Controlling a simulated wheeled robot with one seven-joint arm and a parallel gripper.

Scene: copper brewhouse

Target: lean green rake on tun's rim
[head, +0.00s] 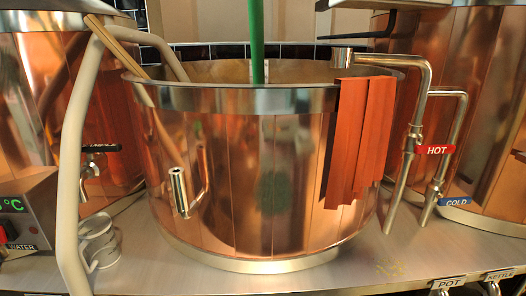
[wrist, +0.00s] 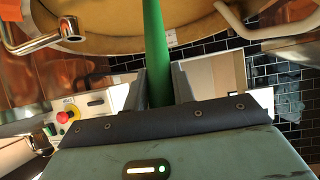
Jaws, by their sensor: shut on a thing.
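The green rake shows in the head view as an upright green shaft (head: 257,42). It comes down from the top edge and passes behind the front rim of the copper tun (head: 235,170). Its lower end is hidden inside the tun. The tun's steel rim (head: 225,98) runs around its open top. In the wrist view my gripper (wrist: 159,84) is shut on the green shaft (wrist: 155,45), which stands between the two dark fingers. My gripper is out of the head view. I cannot tell whether the shaft touches the rim.
A beige hose (head: 75,150) and a wooden shaft (head: 118,44) cross the rim at left. A red cloth (head: 360,140) hangs over the right rim, beside a steel spout (head: 375,60). A metal mug (head: 98,240) stands at left. The rim's front middle is clear.

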